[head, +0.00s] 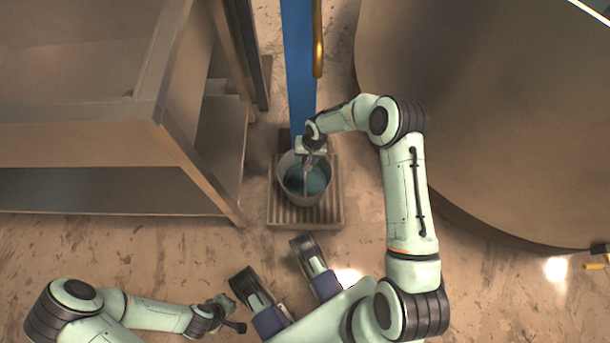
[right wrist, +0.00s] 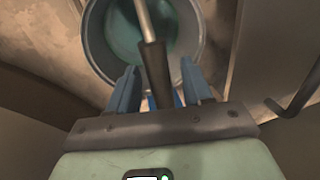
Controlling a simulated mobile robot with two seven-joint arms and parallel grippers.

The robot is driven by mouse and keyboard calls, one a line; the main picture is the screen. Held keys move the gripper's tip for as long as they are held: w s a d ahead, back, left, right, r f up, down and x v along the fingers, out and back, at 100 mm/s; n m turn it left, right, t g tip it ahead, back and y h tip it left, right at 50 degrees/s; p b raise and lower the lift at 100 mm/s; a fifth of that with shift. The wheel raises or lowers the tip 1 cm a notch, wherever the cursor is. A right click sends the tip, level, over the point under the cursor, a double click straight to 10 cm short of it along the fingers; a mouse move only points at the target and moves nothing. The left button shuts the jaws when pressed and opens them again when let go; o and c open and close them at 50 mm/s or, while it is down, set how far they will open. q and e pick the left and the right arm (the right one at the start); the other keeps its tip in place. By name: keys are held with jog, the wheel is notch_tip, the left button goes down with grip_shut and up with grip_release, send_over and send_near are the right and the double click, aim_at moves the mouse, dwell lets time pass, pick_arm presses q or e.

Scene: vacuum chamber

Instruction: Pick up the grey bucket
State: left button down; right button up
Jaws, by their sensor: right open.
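The grey bucket (head: 289,195) stands upright on a ribbed platform, with blue-green contents inside. In the right wrist view the bucket (right wrist: 97,55) fills the top middle, cut off by the edge. A metal rod with a dark grip (right wrist: 155,68) crosses over the bucket; I cannot tell whether it is the bucket's handle. My right gripper (head: 309,163) is above the bucket's far side. Its blue fingers are open, one on each side of the dark grip. My left gripper (head: 234,314) is low in the head view, away from the bucket; its jaw state is unclear.
The ribbed platform (head: 276,215) sits at the foot of a blue post (head: 299,60). A metal bench with a shelf (head: 110,190) stands at left. A large rounded metal body (head: 480,110) takes up the right. Some bare floor (head: 225,255) shows in front of the platform.

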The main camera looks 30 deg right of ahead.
jog(key=shift+f, duration=0.1)
jog(key=shift+c, duration=0.3)
grip_shut()
jog(key=shift+d, duration=0.1)
dwell(1.1)
jog(key=shift+w+r, duration=0.15)
jog(key=shift+r, duration=0.05)
